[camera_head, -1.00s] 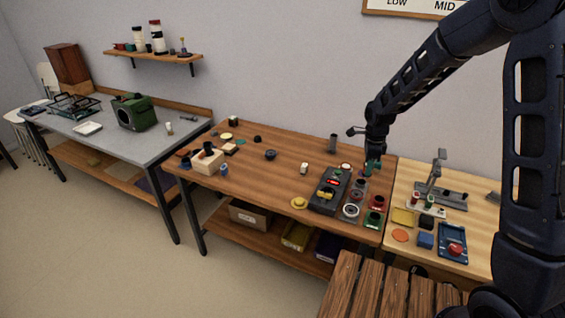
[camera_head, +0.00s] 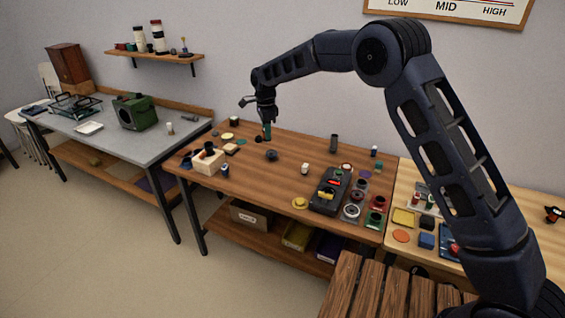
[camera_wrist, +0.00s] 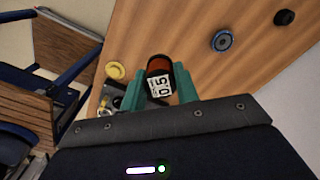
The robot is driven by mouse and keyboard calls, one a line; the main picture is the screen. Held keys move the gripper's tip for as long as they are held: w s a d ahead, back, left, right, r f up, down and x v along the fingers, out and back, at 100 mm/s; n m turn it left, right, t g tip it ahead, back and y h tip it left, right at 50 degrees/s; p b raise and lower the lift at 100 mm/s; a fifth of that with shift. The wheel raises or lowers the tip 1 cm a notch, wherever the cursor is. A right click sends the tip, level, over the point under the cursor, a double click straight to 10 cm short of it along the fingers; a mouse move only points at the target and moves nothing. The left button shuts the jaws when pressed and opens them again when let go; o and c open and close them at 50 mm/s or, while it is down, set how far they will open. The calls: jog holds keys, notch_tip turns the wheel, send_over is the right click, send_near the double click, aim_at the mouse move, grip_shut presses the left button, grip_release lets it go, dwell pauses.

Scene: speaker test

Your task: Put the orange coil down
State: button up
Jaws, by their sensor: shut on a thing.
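In the wrist view my gripper (camera_wrist: 160,88) has its two green fingers closed around the orange coil (camera_wrist: 158,85), a dark-ended spool with orange-red showing and a white label reading 0.5. In the head view my gripper (camera_head: 267,132) points down over the back left part of the brown table (camera_head: 290,178). The coil is too small to make out there. In the wrist view the brown tabletop (camera_wrist: 200,20) lies below the coil. I cannot tell exactly how high the coil is above it.
A dark round piece (camera_head: 271,155) stands close below my gripper, with a wooden block (camera_head: 208,162) to the left. A black device (camera_head: 328,190) and several spools stand at the table's right end. The table's middle is mostly bare.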

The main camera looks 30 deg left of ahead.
jog(key=a+f, duration=0.1)
jog(key=f, duration=0.5)
jog(key=s+a+f, duration=0.1)
jog(key=f, duration=0.6)
jog(key=a+f, duration=0.1)
jog(key=f, duration=0.5)
jog(key=shift+s+f, duration=0.25)
jog(key=shift+s, duration=0.1)
jog(key=shift+f, duration=0.1)
jog(key=o, duration=1)
jog(key=shift+c, duration=0.2)
notch_tip(320, 180, up, 12)
jog(key=shift+d, duration=0.1)
